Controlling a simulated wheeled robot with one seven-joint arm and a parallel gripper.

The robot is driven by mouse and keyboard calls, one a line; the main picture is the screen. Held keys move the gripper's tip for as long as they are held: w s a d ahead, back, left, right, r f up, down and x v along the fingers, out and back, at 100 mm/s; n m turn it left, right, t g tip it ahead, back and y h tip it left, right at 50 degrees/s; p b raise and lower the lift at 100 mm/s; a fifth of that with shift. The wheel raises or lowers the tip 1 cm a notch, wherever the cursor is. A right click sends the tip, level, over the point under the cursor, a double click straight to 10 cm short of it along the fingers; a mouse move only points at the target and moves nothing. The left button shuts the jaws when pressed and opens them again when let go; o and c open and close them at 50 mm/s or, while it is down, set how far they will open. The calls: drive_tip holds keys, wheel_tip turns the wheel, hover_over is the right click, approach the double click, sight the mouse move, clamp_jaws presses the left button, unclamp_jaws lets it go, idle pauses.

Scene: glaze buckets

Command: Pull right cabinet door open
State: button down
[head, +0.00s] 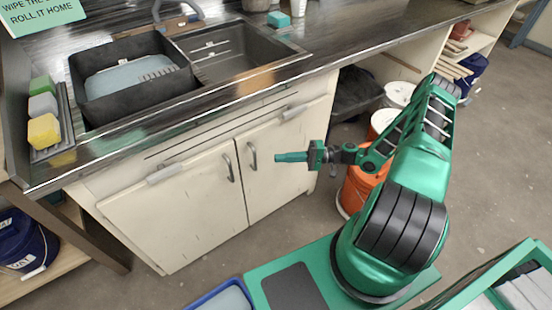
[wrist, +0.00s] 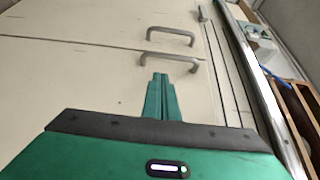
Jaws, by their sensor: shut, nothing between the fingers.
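The right cabinet door (head: 292,148) is cream-coloured and looks closed, flush beside the left cabinet door (head: 180,210). Its grey bar handle (head: 251,156) stands upright near the seam; in the wrist view this is the nearer handle (wrist: 172,63). My green gripper (head: 277,157) is in front of the right door, to the right of the handle in the head view. Its fingers (wrist: 160,77) are together and empty, pointing towards the handle in the wrist view. The tips look close to the handle; I cannot tell whether they touch it.
The left door's handle (head: 228,168) is just beside the seam. A dark sink counter (head: 232,85) overhangs the cabinet. Orange buckets (head: 358,188) stand on the floor right of the cabinet, near my arm.

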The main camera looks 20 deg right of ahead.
approach(246, 161)
drive_tip(key=x, duration=0.4)
drive_tip(key=shift+w+a, duration=0.1)
drive_tip(key=shift+a, duration=0.05)
